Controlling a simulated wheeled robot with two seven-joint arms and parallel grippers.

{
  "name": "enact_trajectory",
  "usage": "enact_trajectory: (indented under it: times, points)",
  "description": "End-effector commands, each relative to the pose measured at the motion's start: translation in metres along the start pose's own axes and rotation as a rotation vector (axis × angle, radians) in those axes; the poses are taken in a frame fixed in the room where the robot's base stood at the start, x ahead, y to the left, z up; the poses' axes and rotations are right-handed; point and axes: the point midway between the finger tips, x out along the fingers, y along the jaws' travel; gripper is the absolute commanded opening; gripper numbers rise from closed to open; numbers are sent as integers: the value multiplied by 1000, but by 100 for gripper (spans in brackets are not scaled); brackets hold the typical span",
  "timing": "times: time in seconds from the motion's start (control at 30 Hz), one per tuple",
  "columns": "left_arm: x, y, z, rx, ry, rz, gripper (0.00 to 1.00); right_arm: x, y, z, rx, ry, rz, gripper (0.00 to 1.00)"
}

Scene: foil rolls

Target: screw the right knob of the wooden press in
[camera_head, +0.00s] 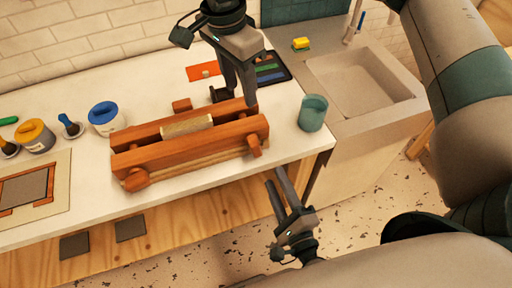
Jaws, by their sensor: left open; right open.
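The wooden press (160,156) lies on the white counter, with a pale roll (188,125) between its two beams. Its right knob (254,146) sticks out of the front beam near the right end. The left knob (136,180) sticks out near the left end.
A teal cup (313,113) stands right of the press, near the sink (362,80). A framed mat (30,188) lies front left. A dark tray (270,70) is behind the press.

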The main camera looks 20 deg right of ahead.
Motion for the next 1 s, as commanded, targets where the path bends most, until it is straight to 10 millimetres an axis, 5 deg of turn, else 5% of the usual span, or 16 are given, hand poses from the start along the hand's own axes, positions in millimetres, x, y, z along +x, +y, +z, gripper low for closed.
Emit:
enact_trajectory:
  times: [0.5, 1.0]
  points:
    - [12, 10, 6, 818, -12, 1, 41, 0, 0, 0, 0, 0, 0, 42]
    - [13, 14, 8, 978, -16, 2, 41, 0, 0, 0, 0, 0, 0, 42]
